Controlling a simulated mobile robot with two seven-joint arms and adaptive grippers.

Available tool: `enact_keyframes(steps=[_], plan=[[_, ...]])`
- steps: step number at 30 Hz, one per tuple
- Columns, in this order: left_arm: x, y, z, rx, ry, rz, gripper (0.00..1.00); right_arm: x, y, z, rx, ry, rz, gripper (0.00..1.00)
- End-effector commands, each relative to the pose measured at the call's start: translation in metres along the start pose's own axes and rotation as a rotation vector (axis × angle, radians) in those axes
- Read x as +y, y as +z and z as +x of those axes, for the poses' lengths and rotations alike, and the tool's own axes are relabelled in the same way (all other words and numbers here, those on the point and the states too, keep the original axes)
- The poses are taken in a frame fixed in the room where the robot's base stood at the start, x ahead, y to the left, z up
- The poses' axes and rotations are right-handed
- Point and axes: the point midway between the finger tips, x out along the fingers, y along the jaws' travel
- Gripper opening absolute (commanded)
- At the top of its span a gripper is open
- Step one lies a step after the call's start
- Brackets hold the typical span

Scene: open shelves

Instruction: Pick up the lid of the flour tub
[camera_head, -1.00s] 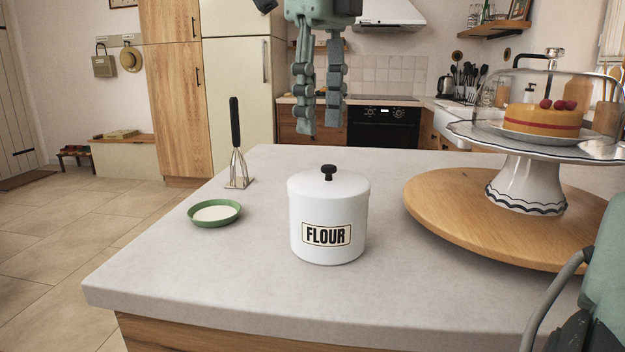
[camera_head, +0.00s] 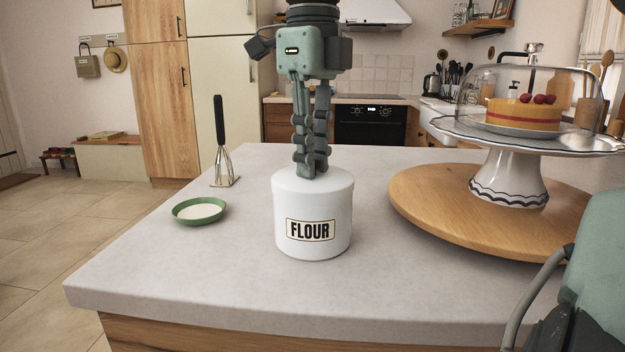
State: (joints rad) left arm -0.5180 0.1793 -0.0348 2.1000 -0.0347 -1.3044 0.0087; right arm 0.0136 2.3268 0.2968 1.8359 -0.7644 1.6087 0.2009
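The flour tub (camera_head: 313,215) is a white cylinder with a "FLOUR" label, standing upright on the grey counter. Its white lid (camera_head: 339,180) sits on top. The lid's black knob is hidden behind the fingers of my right gripper (camera_head: 312,172). This gripper points straight down, with its fingertips at the middle of the lid. The fingers look close together, but whether they grip the knob is hidden. My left gripper is out of view.
At right, a round wooden board (camera_head: 430,210) carries a cake stand (camera_head: 509,178) with a cake (camera_head: 522,115) under a clear dome. Part of my arm shows at the lower right. The counter in front of the tub is clear.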

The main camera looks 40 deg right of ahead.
Motion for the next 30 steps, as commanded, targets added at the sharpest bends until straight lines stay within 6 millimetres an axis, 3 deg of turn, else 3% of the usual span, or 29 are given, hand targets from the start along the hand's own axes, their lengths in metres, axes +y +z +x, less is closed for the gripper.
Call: enact_keyframes(steps=[3, 17, 24, 30], plan=[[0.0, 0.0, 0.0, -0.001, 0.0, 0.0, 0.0, 0.0, 0.0, 0.0, 0.0, 0.0, 0.0, 0.0], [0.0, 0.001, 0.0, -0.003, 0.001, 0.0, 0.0, 0.0, 0.001, -0.006, -0.002, -0.001, 0.001, 0.0], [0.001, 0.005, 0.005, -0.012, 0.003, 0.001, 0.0, 0.0, 0.001, -0.043, -0.003, -0.003, 0.002, 0.0], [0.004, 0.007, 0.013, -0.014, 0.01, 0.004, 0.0, 0.031, 0.035, -0.069, 0.003, -0.005, -0.001, 0.0]])
